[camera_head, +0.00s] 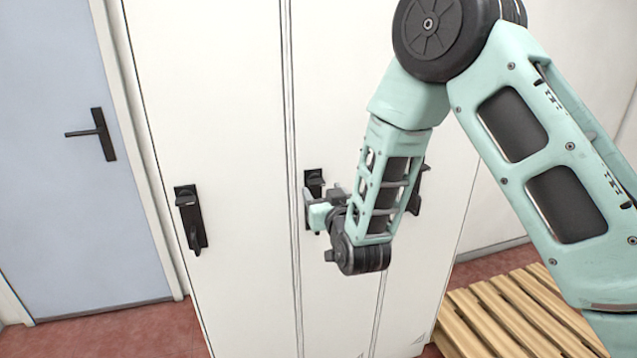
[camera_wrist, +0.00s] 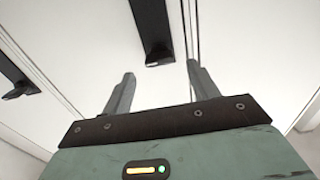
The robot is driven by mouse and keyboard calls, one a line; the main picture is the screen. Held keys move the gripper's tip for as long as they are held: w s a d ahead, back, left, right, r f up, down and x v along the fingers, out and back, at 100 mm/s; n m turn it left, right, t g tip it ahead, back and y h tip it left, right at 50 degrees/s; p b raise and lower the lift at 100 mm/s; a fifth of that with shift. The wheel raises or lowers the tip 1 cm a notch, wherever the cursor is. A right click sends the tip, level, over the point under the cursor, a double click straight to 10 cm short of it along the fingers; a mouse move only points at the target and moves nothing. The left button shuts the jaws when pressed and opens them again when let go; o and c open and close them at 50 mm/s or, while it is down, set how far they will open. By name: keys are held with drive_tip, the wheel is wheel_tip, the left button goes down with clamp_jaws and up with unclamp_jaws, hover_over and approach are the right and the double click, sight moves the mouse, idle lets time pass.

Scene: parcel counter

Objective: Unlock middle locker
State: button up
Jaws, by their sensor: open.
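The white middle locker (camera_head: 330,90) stands between two similar lockers. In the wrist view the black lock handle (camera_wrist: 152,30) lies just ahead of my gripper (camera_wrist: 160,75). Its lower end lies between the lines of the two grey fingers and slightly beyond the tips. The fingers are apart with nothing between them. I cannot tell whether they touch the handle; a gap seems to show.
The left locker (camera_head: 215,100) has its own black handle (camera_head: 190,218). The right locker's handle (camera_head: 416,190) is partly behind my arm. A blue-grey door (camera_head: 60,200) stands at far left. A wooden pallet (camera_head: 510,315) lies on the red floor at lower right.

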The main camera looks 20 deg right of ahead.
sight(318, 185)
drive_tip(key=shift+w+p, duration=0.4)
drive_tip(key=shift+w, duration=1.75)
drive_tip(key=shift+c, duration=0.3)
drive_tip(key=c, duration=0.9)
drive_tip(key=shift+c, duration=0.2)
